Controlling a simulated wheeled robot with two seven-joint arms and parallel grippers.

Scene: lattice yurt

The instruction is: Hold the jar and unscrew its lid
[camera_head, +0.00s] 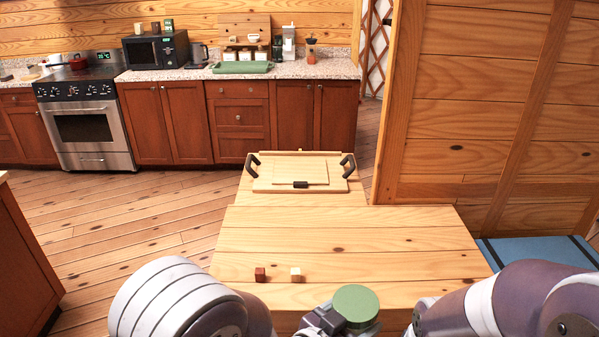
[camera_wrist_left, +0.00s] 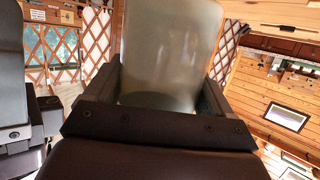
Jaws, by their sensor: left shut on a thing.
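The jar (camera_wrist_left: 170,50) is a translucent, greyish vessel. It stands between the two fingers of my left gripper (camera_wrist_left: 168,95), which is shut on it. In the head view its round green lid (camera_head: 355,303) is on top, at the bottom edge of the picture, beside my left gripper (camera_head: 328,320). The jar's body is mostly hidden there below the lid. A dark part with screws, which looks like my right gripper (camera_wrist_left: 35,115), shows at the left of the left wrist view. Its fingertips cannot be made out, and the lid is out of that view.
A wooden table (camera_head: 345,240) lies in front of me, mostly clear. A wooden tray (camera_head: 340,184) with dark handles lies beyond. A wooden partition (camera_head: 470,120) stands at the right.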

